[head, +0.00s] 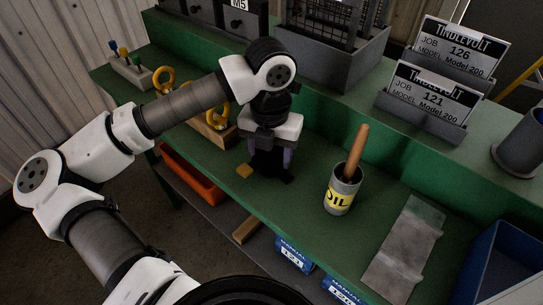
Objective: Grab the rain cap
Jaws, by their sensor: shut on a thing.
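A grey sheet (404,250) lies farther right, near a blue bin (506,262). Yellow eyebolts (163,78) stand behind my arm. Job signs (431,97) and a grey crate (330,62) line the back.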

